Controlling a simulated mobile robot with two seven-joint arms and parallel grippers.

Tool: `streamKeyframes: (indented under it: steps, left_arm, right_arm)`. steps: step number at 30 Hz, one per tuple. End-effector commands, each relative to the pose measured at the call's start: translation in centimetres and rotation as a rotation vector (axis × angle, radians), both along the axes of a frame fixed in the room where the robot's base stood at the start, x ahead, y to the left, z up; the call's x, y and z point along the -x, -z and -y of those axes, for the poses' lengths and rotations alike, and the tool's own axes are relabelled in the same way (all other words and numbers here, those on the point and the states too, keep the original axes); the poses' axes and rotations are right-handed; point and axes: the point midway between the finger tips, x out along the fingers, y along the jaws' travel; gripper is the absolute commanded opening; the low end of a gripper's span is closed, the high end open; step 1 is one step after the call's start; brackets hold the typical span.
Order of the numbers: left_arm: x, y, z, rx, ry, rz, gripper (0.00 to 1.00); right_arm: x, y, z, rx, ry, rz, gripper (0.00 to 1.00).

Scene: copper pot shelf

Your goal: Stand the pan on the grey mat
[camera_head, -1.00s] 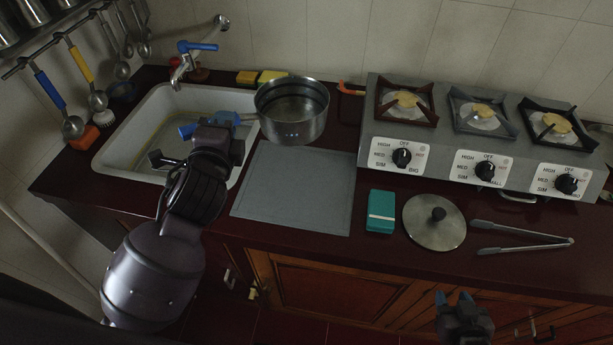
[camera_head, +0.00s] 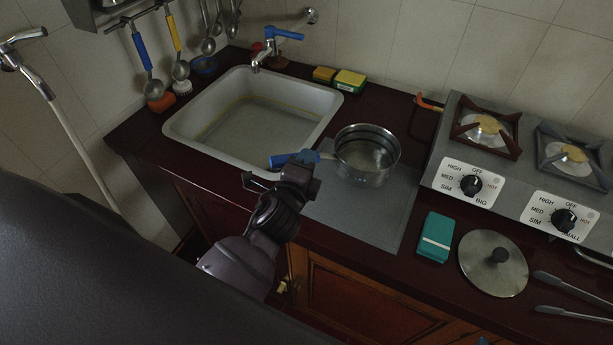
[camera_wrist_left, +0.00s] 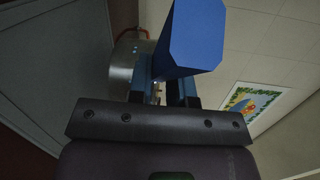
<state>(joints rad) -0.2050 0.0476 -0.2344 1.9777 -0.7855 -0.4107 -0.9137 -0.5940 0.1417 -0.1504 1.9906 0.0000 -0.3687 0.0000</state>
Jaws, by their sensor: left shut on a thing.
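The pan (camera_head: 367,160) is a steel saucepan with a blue handle. It is upright, over the back part of the grey mat (camera_head: 365,213), with its handle toward the left. My left gripper (camera_head: 302,162) is shut on the handle, at the right side of the sink. The left wrist view shows the blue handle (camera_wrist_left: 190,38) between the fingers, and part of the pan (camera_wrist_left: 124,62) behind. I cannot tell whether the pan's base touches the mat. The front part of the mat is bare. My right gripper is not clearly in view.
The sink (camera_head: 185,128) is left of the mat. The stove (camera_head: 455,150) stands to the right. A teal box (camera_head: 435,237), a round lid (camera_head: 493,275) and tongs (camera_head: 570,310) lie in front of it. Sponges (camera_head: 348,84) lie at the back.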

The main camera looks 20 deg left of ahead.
Motion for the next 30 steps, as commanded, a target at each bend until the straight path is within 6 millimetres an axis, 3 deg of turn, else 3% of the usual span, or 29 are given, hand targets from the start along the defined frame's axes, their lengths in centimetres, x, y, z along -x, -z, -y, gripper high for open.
streamKeyframes:
  steps: [12, 26, 27, 30]
  left_arm:
    - [0.0, 4.3, 0.0, 0.003, 0.001, 0.001, 0.00]
    - [0.0, 4.7, 0.0, 0.002, 0.001, 0.002, 0.00]
    - [0.0, 4.7, 0.0, 0.000, 0.001, 0.000, 0.25]
    - [0.0, 4.7, 0.0, 0.000, 0.001, 0.000, 0.40]
  right_arm:
    - [0.2, 1.4, 0.0, 0.000, 0.000, -0.005, 0.43]
    - [1.1, 2.4, 0.2, 0.000, 0.005, -0.026, 0.43]
    - [1.0, 2.3, 0.2, 0.000, 0.005, -0.025, 0.43]
    - [0.8, 2.2, 0.1, 0.001, 0.004, -0.021, 0.43]
